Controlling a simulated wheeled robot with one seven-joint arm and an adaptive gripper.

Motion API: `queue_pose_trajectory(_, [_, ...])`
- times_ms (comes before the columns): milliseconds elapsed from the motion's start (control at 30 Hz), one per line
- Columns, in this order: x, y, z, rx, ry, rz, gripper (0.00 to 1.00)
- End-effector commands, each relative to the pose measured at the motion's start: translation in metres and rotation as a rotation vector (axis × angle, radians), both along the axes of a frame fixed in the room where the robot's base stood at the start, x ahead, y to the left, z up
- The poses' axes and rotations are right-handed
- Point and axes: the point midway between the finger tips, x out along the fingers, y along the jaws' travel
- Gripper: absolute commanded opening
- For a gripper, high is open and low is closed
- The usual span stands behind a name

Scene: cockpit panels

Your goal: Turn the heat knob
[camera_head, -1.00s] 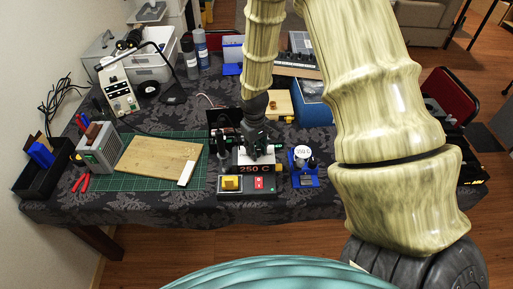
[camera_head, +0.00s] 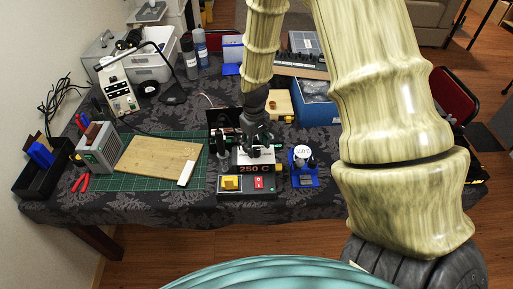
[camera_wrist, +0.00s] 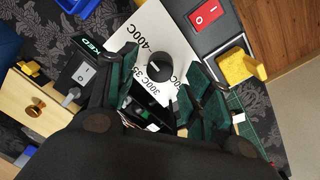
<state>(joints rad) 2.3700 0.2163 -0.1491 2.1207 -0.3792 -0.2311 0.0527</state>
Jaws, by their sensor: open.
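The heat knob (camera_wrist: 146,66) is a round black knob with a light mark. In the wrist view it sits on a white dial plate (camera_wrist: 176,40) printed with temperatures such as 400C and 300C. My gripper (camera_wrist: 160,88) is open, with its dark green fingers spread on either side of the knob's near side. I cannot tell whether they touch it. In the head view my gripper (camera_head: 256,143) points down over the heating station (camera_head: 222,191), whose front reads 250 C. The knob is hidden there by my gripper.
A red switch (camera_wrist: 206,14) and a yellow sponge (camera_wrist: 237,66) are close to the dial. A small blue stand (camera_head: 304,179) is right of the station. A green mat (camera_head: 130,183) with a wooden board (camera_head: 158,160) lies to the left.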

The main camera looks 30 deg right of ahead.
Motion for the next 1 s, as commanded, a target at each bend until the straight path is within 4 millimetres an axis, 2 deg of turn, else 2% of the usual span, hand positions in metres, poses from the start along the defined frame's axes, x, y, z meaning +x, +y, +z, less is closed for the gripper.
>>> queue_pose_trajectory(400, [0.001, 0.002, 0.060, 0.000, -0.003, -0.001, 0.51])
queue_pose_trajectory(600, [0.000, 0.003, 0.082, 0.000, -0.002, -0.001, 0.51])
queue_pose_trajectory(800, [0.000, 0.003, 0.093, 0.000, 0.000, -0.002, 0.51])
queue_pose_trajectory(1000, [-0.001, 0.003, 0.095, 0.001, 0.001, -0.002, 0.51])
